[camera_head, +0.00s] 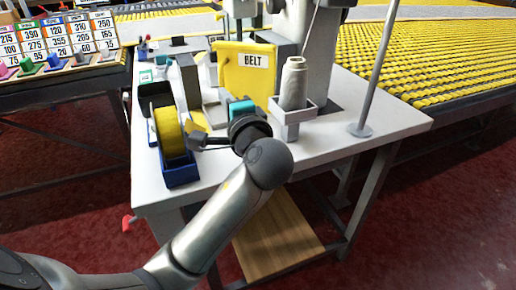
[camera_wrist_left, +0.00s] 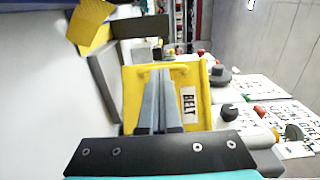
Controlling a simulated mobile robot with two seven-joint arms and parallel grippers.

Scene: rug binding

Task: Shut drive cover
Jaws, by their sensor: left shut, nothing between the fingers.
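The drive cover is a yellow panel (camera_head: 245,80) labelled "BELT", on the near side of the sewing machine. It stands upright; I cannot tell how far it is swung open. In the left wrist view the yellow cover (camera_wrist_left: 203,80) lies straight ahead, its label turned sideways. My left gripper (camera_head: 234,98) is low in front of the cover, its body partly hidden by my wrist. In the left wrist view its two fingers (camera_wrist_left: 161,72) are together and empty, overlapping the cover; contact cannot be told. My right gripper is not in view.
A yellow tape roll (camera_head: 170,132) in a blue holder is to the left. A thin pole (camera_head: 378,70) rises at the right. The white table's (camera_head: 335,140) front right is clear.

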